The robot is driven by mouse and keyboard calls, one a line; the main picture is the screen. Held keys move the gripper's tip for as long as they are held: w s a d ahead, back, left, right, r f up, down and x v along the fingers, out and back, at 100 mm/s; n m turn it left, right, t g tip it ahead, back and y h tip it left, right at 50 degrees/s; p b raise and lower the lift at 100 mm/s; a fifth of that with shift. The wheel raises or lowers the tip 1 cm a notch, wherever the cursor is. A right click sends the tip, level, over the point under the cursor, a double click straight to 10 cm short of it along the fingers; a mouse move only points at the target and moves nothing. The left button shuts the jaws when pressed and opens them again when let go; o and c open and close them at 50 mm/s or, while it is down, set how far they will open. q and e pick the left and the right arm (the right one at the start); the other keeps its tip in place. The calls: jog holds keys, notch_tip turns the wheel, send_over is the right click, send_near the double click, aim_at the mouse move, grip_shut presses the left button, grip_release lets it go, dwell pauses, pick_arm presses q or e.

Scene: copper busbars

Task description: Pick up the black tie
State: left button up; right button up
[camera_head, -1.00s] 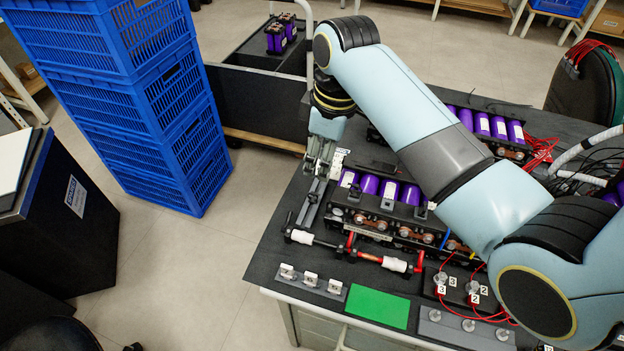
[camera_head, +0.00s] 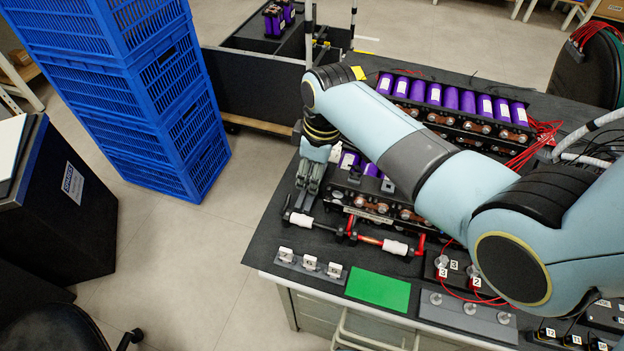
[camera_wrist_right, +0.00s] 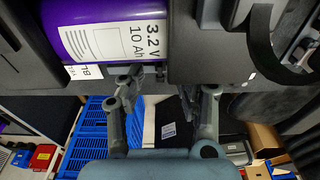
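My right gripper (camera_head: 311,180) is over the left end of the front battery module (camera_head: 385,205), behind the white-handled tool. In the right wrist view its two fingers (camera_wrist_right: 168,88) are spread apart with nothing between them. A purple cell labelled 3.2 V 10 Ah (camera_wrist_right: 110,35) lies close beyond the left finger. A black curved strip (camera_wrist_right: 284,62) shows at the upper right of that view; I cannot tell whether it is the black tie. I cannot make out the tie surely in the head view. My left gripper is out of view.
A second battery module (camera_head: 455,105) stands behind. White-handled tools (camera_head: 300,220) lie in front of the near module. A green pad (camera_head: 378,292), a row of small clamps (camera_head: 310,264) and red wires (camera_head: 470,285) are near the front edge. Blue crates (camera_head: 150,110) stand left, off the table.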

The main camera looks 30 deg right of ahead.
grip_shut()
